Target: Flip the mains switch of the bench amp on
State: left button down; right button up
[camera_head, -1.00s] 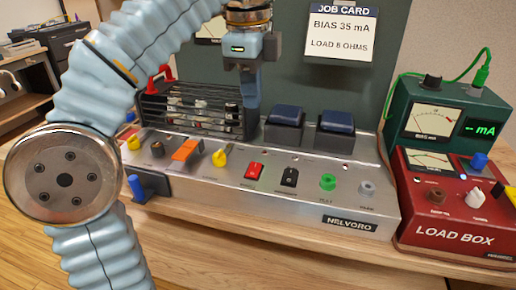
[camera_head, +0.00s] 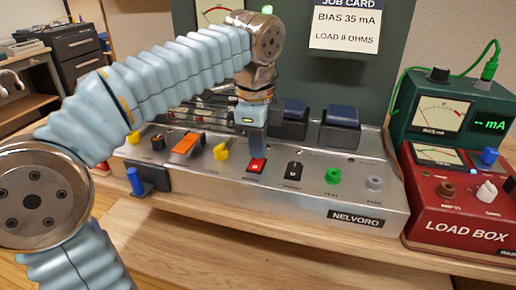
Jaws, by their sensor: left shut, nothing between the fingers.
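The bench amp (camera_head: 290,205) is a silver-grey chassis marked NELVORO on the wooden bench. A red rocker switch (camera_head: 257,166) sits on its sloped front panel; the label under it is too small to read. A black rocker switch (camera_head: 293,171) is just right of it. My left gripper (camera_head: 252,152) is shut and empty, pointing down, with its tips over the upper edge of the red switch and hiding part of it. I cannot tell whether they touch or which way the rocker is tipped. My right gripper is not in view.
Yellow knobs, an orange switch (camera_head: 187,143), a green knob (camera_head: 333,176) and a grey knob (camera_head: 375,183) share the panel. Two dark blue-topped blocks (camera_head: 341,117) stand behind. A red load box (camera_head: 455,205) and a green meter (camera_head: 455,110) stand right.

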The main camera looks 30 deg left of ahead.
pick_arm(q)
jog(key=shift+f, duration=0.2)
jog(key=shift+w+f, duration=0.1)
jog(key=shift+f, duration=0.1)
dwell(0.4)
jog(key=shift+s+d+r, duration=0.2)
jog(key=shift+s+r, duration=0.05)
jog(key=shift+s, duration=0.5)
jog(key=shift+r, duration=0.15)
